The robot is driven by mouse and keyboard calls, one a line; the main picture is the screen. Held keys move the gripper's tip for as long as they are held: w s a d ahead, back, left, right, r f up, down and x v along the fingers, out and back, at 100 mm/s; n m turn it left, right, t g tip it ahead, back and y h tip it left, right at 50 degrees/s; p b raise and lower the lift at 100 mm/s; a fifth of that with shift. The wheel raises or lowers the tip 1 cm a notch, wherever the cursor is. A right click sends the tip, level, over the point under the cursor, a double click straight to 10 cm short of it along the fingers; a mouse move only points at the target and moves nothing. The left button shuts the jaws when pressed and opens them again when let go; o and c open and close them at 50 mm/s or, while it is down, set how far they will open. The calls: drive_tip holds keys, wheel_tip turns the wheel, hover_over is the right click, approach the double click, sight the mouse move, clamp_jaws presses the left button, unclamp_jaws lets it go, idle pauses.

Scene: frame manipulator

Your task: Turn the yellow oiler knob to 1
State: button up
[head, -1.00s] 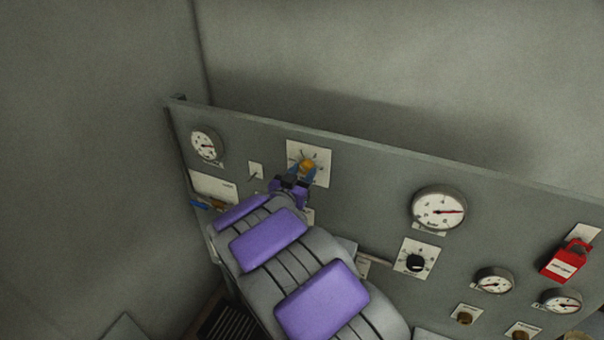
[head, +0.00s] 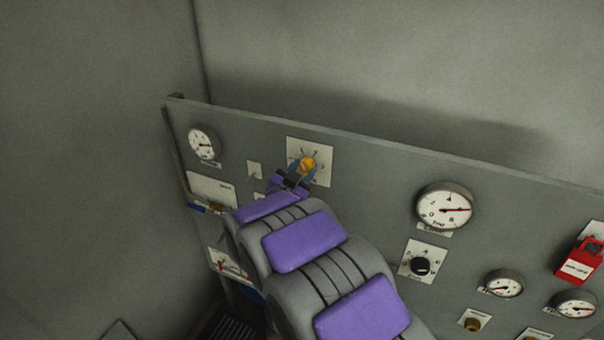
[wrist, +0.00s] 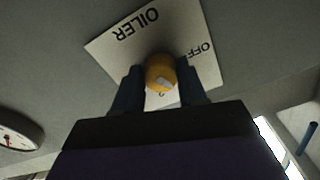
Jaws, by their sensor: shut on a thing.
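The yellow oiler knob (head: 308,163) sits on a white dial plate (head: 322,150) near the upper left of the grey panel. In the wrist view the knob (wrist: 160,74) lies between the two dark fingers of my gripper (wrist: 161,88), with one finger on each side. My gripper (head: 302,172) is shut on the knob. The plate reads "OILER" and "OFF" in the wrist view, and appears rotated there. A pale mark shows on the knob's face. The fingers hide part of the plate, and I cannot tell which number the knob points to.
A gauge (head: 204,144) is left of the knob, and a small switch plate (head: 255,170) lies between them. To the right are a larger gauge (head: 444,206), a black knob (head: 421,266) and a red tag (head: 580,262). A blue-handled part (head: 197,208) is at the panel's left edge.

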drive_tip(key=o, duration=1)
drive_tip(key=shift+a, duration=0.2)
drive_tip(key=shift+o, duration=0.2)
drive_tip(key=shift+s, duration=0.1)
